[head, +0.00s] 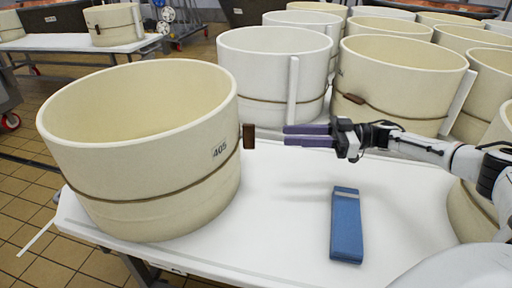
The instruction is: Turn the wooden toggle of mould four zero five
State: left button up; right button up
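Mould 405 (140,150) is a large cream round mould at the left of the white table, with the label "405" on its side. A brown cord runs around it to a small dark brown wooden toggle (249,136) that stands upright at the mould's right edge. My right gripper (285,135) reaches in from the right with its purple fingers pointing at the toggle. A narrow gap shows between the fingers, with nothing between them. The fingertips look a short way right of the toggle, apart from it. My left gripper is not in view.
A blue folded cloth or pad (346,225) lies on the white table (285,195) below my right gripper. A white mould (275,70) and several cream moulds (400,75) crowd the back and right. The table's middle is mostly clear. Another table (60,42) stands at the far left.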

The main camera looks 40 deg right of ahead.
aim_at(249, 137)
jog(key=b+x, duration=0.1)
jog(key=x, duration=0.9)
jog(key=shift+c, duration=0.2)
grip_shut()
